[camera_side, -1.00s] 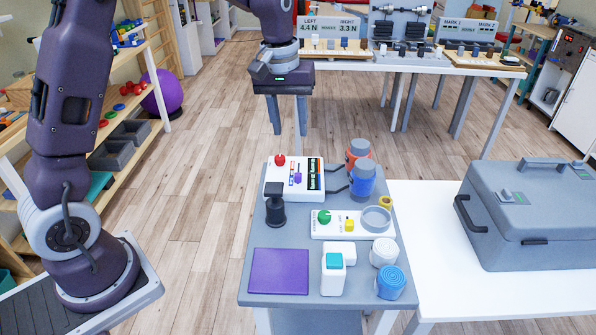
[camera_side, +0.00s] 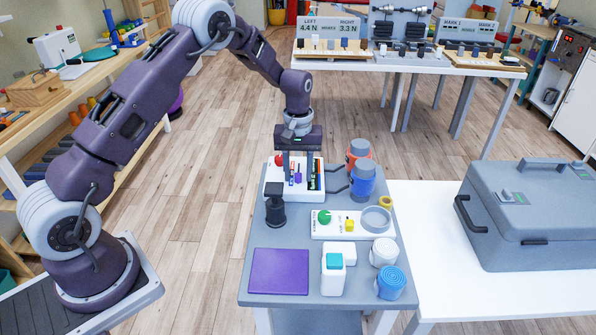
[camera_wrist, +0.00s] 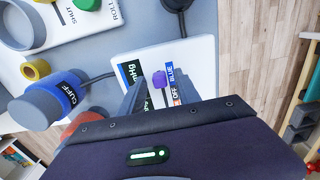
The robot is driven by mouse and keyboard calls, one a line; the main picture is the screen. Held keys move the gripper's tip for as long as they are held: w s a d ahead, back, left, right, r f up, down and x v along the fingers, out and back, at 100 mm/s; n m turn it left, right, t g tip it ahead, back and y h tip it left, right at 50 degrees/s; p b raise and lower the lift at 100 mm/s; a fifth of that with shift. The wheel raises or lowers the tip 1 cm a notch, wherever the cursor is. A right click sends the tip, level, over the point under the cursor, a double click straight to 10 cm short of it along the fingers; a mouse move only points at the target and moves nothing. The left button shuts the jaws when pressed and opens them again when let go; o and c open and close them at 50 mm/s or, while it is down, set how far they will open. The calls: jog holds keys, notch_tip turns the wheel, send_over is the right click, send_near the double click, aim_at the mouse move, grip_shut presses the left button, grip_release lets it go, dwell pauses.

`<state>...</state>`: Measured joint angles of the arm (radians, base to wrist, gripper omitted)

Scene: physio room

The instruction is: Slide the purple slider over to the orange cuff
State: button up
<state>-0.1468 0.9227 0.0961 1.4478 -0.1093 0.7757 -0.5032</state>
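The purple slider (camera_side: 298,178) is a small knob on the white control unit (camera_side: 274,190), standing at the back of the grey trolley top. In the wrist view the purple slider (camera_wrist: 160,79) stands out from its track, with OFF and BLUE labels beside it. My gripper (camera_side: 299,174) points down over the unit. Its fingers are apart, one on each side of the slider, with no clear contact visible. The orange cuff (camera_side: 358,148) stands right of the unit, behind the blue cuff (camera_side: 362,182). In the wrist view my gripper body partly hides the orange cuff (camera_wrist: 82,120).
A red knob (camera_side: 279,160) is on the unit, left of my fingers. A black post (camera_side: 275,206) stands in front. Dark hoses (camera_side: 337,190) run from the unit to the cuffs. A white panel with a green knob (camera_side: 323,217) and a purple mat (camera_side: 279,271) lie nearer.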

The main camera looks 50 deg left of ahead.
grip_shut()
dwell(1.2)
